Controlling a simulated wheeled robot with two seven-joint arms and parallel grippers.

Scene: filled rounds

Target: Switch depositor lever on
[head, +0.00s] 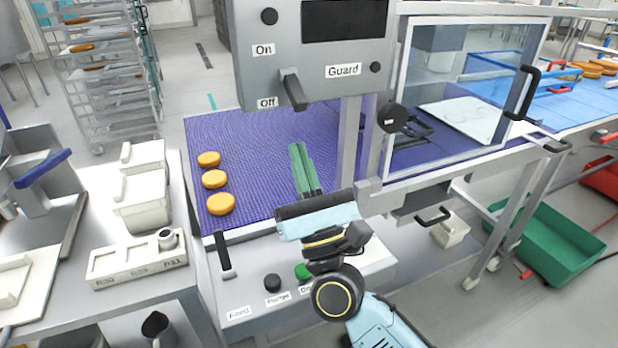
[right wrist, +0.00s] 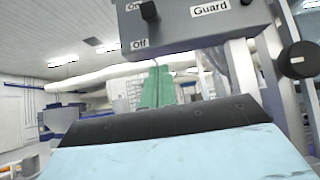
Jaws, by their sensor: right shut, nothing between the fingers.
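The depositor lever (head: 293,90) is a dark handle on the grey control box (head: 255,45), between the On label (head: 263,50) above and the Off label (head: 267,103) below. It points down and outward, its end near Off. It also shows at the top of the right wrist view (right wrist: 149,10). My right gripper (head: 299,150) has green fingers pressed together with nothing between them. In the head view it appears below the lever and apart from it. In the right wrist view the shut fingers (right wrist: 156,72) point up below the box. My left gripper is not in view.
A glass guard door (head: 470,90) with a dark knob (head: 391,117) stands right of the box. Orange rounds (head: 214,179) lie on the purple belt (head: 250,150). A front panel with Feed and Purge controls (head: 272,282) lies below my right arm. A bench with white containers (head: 140,205) is at left.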

